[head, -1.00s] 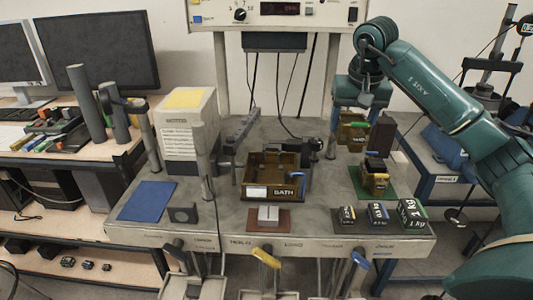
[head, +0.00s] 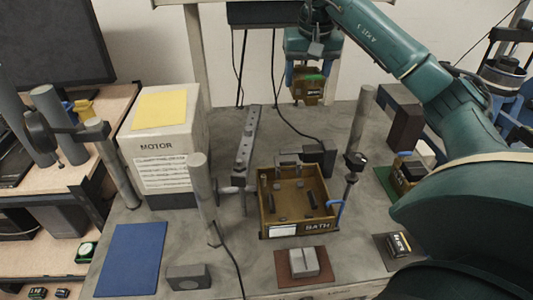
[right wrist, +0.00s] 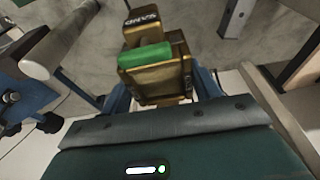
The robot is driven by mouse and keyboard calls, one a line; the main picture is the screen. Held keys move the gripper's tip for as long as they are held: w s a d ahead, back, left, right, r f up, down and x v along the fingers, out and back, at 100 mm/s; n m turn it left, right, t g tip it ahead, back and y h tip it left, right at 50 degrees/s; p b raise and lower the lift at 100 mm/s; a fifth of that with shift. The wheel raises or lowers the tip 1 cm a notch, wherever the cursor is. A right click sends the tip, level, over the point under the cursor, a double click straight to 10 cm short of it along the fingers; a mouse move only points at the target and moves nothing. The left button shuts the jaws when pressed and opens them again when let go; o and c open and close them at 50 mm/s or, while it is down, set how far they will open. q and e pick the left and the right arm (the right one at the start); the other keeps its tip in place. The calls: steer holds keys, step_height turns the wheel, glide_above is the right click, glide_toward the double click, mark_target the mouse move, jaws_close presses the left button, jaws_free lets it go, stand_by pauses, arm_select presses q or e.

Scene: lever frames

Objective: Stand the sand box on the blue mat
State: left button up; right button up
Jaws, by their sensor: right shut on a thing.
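The sand box (head: 308,92) is a small brown box with a green handle. It hangs about upright between the fingers of my right gripper (head: 308,76), in front of the bench's back edge in the head view. In the right wrist view its SAND label (right wrist: 140,20) and green handle (right wrist: 145,56) show between the blue fingers of my right gripper (right wrist: 160,88), shut on it. The blue mat (head: 130,260) lies bare at the bench's front left, well left of and nearer than the box. My left gripper is not in view.
A motor housing (head: 165,150) with a yellow top stands behind the mat. A grey block (head: 188,277) sits right of the mat. Another brown box (head: 404,178) stands at right.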

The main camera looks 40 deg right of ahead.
mark_target(303, 100)
steer(key=f+b, duration=0.1)
steer(key=w+f+b, duration=0.1)
steer(key=shift+w+f, duration=0.15)
steer(key=shift+f, duration=0.15)
steer(key=f+b, duration=0.3)
steer(key=f, duration=0.1)
steer(key=shift+s+b, duration=0.3)
steer(key=shift+s, duration=0.05)
steer(key=x, duration=0.4)
steer(key=s+x, duration=0.1)
steer(key=shift+a+f, duration=0.3)
steer(key=shift+f, duration=0.25)
steer(key=x, duration=0.2)
steer(key=s+x, duration=0.1)
steer(key=x, duration=0.1)
steer(key=shift+a+f, duration=0.2)
steer(key=shift+a, duration=0.05)
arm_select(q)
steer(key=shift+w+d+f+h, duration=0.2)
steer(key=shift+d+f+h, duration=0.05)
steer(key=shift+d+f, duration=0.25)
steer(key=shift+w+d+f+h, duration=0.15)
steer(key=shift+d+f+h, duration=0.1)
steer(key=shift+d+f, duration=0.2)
